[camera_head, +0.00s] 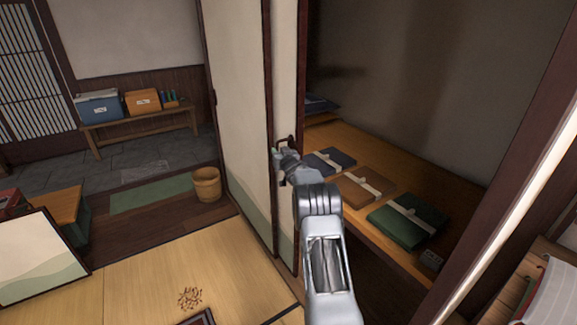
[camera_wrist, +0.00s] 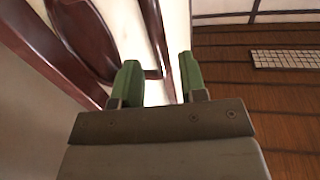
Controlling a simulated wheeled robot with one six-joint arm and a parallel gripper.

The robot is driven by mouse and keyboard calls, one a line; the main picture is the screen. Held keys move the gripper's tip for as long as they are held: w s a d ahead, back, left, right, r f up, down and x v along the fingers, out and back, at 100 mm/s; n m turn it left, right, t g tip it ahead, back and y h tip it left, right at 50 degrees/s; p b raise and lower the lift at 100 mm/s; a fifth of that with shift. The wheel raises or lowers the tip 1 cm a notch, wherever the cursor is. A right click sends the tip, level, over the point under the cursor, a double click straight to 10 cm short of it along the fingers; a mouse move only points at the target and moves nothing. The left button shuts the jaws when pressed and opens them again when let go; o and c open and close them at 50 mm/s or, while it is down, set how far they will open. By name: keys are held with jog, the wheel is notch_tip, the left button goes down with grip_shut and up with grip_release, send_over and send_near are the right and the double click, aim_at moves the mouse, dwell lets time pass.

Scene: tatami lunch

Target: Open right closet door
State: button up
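The right closet door (camera_head: 286,75) is a narrow visible strip of cream panel in a dark frame, beside a wider cream panel (camera_head: 238,120). To its right the closet stands open, with its wooden shelf (camera_head: 350,135) in view. A dark handle (camera_head: 291,140) sits on the door. My gripper (camera_head: 280,158) is at this handle, partly hidden by my wrist. In the wrist view the green fingertips (camera_wrist: 161,75) are apart, with a dark red-brown bar between them and a curved dark piece (camera_wrist: 85,40) to the left. I cannot tell whether they touch it.
Folded dark blue (camera_head: 330,160), brown (camera_head: 366,186) and green (camera_head: 408,219) bundles lie on the closet shelf. A dark post (camera_head: 510,180) bounds the opening on the right. A wooden bucket (camera_head: 206,184) stands left of the panels. Tatami (camera_head: 140,280) lies in front, with small brown bits (camera_head: 190,297) on it.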

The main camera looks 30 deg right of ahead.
jog(key=s+a+b, duration=0.1)
jog(key=s, duration=0.9)
jog(key=shift+s+a, duration=0.15)
jog(key=shift+a, duration=0.2)
jog(key=shift+r, duration=0.1)
